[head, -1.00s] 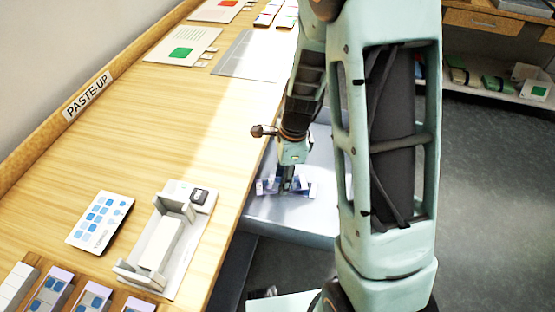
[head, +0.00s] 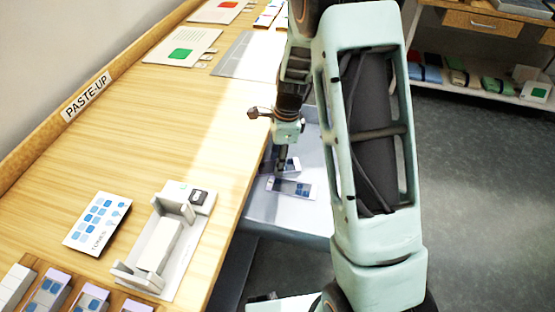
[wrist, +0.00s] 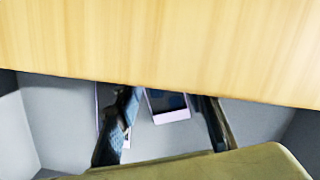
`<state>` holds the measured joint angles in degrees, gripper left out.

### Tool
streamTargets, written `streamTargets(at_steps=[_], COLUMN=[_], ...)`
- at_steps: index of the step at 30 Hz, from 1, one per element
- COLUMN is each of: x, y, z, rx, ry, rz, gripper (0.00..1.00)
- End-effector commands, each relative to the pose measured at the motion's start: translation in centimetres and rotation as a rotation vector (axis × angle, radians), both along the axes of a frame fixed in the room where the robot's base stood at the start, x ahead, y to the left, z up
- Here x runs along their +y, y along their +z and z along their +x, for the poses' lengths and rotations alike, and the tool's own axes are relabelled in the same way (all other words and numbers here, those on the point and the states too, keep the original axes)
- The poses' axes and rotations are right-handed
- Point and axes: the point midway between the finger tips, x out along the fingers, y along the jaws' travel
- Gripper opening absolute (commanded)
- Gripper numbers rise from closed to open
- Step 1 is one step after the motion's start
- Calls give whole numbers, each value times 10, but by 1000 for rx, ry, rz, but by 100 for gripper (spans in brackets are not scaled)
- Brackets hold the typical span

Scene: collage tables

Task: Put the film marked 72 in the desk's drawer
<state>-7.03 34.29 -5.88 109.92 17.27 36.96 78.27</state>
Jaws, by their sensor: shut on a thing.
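The desk's grey drawer (head: 262,208) is pulled out from under the wooden desktop (head: 150,140). My gripper (head: 283,165) is down in the drawer, close to the desk's edge. It is shut on a pale-framed film with a dark window, which shows between the fingers in the wrist view (wrist: 172,116). In the head view this film (head: 293,165) is partly hidden by the gripper. Another film (head: 291,188) lies flat on the drawer floor just in front. In the wrist view a film (wrist: 101,100) is partly hidden behind the left finger. I cannot read any mark.
The desktop edge (wrist: 160,75) overhangs the drawer close to my fingers. A white fixture (head: 165,250), a blue-patterned card (head: 97,222) and a row of film holders (head: 45,290) are on the desktop. A shelf (head: 490,92) stands at the far right, with clear floor before it.

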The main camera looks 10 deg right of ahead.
Motion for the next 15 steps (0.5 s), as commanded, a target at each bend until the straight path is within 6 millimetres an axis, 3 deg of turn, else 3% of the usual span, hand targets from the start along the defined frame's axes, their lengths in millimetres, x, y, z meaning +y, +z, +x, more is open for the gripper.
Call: streamTargets(at_steps=[4,5,9,15], x=[0,0,0,0], y=[-5,-4,-3,-3], z=[0,0,0,0], rx=[0,0,0,0], ry=[0,0,0,0], rz=[0,0,0,0], gripper=[20,40,54,54])
